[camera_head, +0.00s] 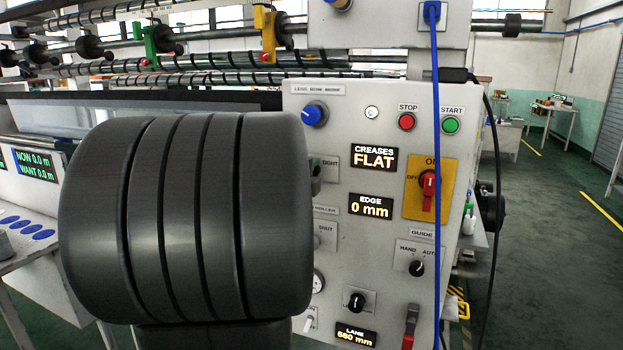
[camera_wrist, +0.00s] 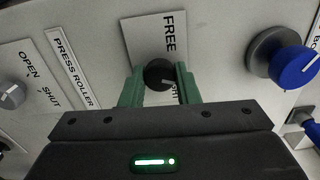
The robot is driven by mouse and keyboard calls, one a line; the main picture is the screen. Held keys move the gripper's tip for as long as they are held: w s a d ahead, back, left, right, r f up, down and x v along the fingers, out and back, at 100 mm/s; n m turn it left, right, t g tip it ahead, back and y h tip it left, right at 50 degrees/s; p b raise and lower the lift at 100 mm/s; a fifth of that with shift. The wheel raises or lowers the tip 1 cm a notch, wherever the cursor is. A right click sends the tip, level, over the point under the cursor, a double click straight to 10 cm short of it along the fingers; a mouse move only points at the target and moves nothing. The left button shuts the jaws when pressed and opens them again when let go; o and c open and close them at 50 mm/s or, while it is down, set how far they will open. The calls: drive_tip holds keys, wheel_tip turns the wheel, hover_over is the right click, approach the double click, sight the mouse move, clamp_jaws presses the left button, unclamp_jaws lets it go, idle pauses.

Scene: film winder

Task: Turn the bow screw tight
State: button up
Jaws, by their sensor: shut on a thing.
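A dark round knob (camera_wrist: 159,73), the bow screw, sits on a pale plate (camera_wrist: 146,36) marked FREE. A second word at the lower edge is partly hidden by my gripper. My gripper (camera_wrist: 159,86) has its two green fingers on either side of the knob and is shut on it. A pale line shows on the knob's face, pointing right and slightly down. In the head view the plate (camera_head: 331,166) shows the letters IGHT, and my dark arm hides most of the knob and gripper.
A blue knob (camera_wrist: 299,67) stands close to the right in the wrist view. The PRESS ROLLER knob (camera_wrist: 11,95) is at left. The control panel (camera_head: 385,110) shows CREASES FLAT (camera_head: 374,159) and EDGE 0 mm (camera_head: 370,206). A blue cable (camera_head: 436,130) hangs in front at right.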

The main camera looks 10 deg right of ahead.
drive_tip(key=shift+f+m+b, duration=0.15)
drive_tip(key=shift+m+b, duration=1.4)
drive_tip(key=shift+m, duration=2.15)
drive_tip(key=o, duration=1)
drive_tip(key=shift+c, duration=0.2)
drive_tip(key=v, duration=1.4)
drive_tip(key=shift+w, duration=0.1)
